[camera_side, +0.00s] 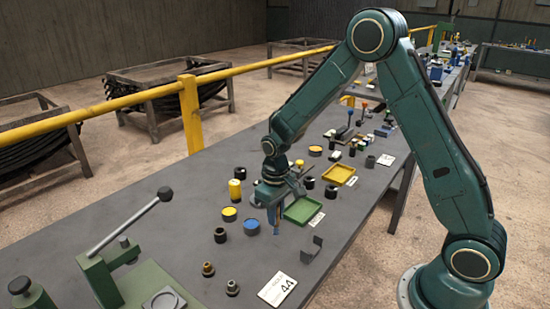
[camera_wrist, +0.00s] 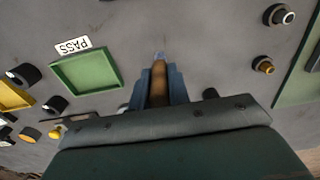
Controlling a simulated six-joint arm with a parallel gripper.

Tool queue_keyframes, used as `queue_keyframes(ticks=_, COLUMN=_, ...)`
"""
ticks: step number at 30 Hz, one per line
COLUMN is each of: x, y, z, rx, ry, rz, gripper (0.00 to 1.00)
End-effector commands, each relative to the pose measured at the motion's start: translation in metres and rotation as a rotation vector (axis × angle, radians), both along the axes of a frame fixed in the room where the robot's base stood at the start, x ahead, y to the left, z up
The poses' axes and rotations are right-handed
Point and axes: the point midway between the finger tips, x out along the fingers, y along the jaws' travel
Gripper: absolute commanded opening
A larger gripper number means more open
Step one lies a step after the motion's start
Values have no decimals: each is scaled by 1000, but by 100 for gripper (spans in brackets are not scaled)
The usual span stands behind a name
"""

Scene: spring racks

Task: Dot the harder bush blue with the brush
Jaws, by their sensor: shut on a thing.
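My gripper (camera_side: 273,218) is over the middle of the bench, close to the blue paint pot (camera_side: 251,226). In the wrist view my gripper (camera_wrist: 159,85) is shut on the brush (camera_wrist: 158,82), which has a brown handle and a small bluish-grey end. Black bushes stand beside the trays (camera_side: 308,182) (camera_side: 331,191), and another stands left of the gripper (camera_side: 220,235). Two of them show at the left of the wrist view (camera_wrist: 22,75) (camera_wrist: 53,105). I cannot tell which bush is harder. The blue pot is hidden in the wrist view.
A green tray (camera_side: 289,215) with a PASS label (camera_wrist: 73,45) lies beside the gripper. A yellow tray (camera_side: 351,181), yellow pot (camera_side: 229,213), yellow cylinder (camera_side: 235,191) and grey bracket (camera_side: 312,251) are nearby.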

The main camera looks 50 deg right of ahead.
Motion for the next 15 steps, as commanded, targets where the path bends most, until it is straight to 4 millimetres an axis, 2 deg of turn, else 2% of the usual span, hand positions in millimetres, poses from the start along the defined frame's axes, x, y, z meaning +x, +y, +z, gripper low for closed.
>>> queue_keyframes(ticks=8, x=34, y=-68, z=19, rx=-1, ry=-4, rz=-8, gripper=0)
queue_keyframes(ticks=15, x=53, y=-146, z=44, rx=-1, ry=-4, rz=-9, gripper=0)
